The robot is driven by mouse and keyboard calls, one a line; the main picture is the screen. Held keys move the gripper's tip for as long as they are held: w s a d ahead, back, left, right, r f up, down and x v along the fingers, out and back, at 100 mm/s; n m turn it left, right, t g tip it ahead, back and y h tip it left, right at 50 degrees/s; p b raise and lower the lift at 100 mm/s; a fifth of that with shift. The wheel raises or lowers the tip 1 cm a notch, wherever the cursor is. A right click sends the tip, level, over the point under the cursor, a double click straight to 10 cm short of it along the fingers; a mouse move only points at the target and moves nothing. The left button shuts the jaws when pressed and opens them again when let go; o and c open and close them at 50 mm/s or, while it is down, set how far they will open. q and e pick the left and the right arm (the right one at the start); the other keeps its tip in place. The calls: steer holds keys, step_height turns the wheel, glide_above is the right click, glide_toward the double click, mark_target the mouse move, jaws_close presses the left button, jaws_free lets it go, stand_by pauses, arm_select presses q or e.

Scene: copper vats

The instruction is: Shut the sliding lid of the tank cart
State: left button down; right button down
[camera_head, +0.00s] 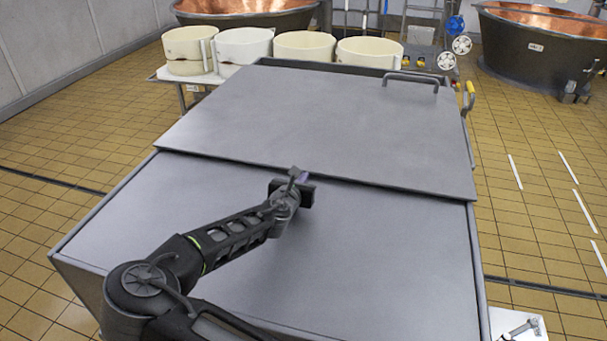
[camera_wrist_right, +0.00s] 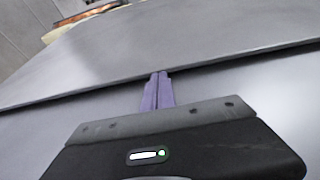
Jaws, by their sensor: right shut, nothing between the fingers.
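The tank cart (camera_head: 255,260) is a large grey metal box in the middle of the head view. Its sliding lid (camera_head: 325,120) is a flat grey panel over the far part, with a bar handle (camera_head: 410,78) near its far right corner. A dark strip shows beyond the lid's far edge. My right gripper (camera_head: 303,176) is at the middle of the lid's near edge, above the nearer grey panel. In the right wrist view its purple fingers (camera_wrist_right: 158,80) are together and empty, tips at the lid's edge (camera_wrist_right: 190,65); contact is unclear. My left gripper is out of view.
Several cream tubs (camera_head: 305,46) stand on a white table behind the cart. Copper vats stand at the back left (camera_head: 245,12) and back right (camera_head: 540,45). Tiled floor (camera_head: 535,190) is open right of the cart; a grey wall is at left.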

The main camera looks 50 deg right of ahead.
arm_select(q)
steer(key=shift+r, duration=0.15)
arm_select(e)
steer(key=shift+w+d, duration=0.2)
steer(key=shift+d, duration=0.25)
steer(key=shift+d, duration=0.1)
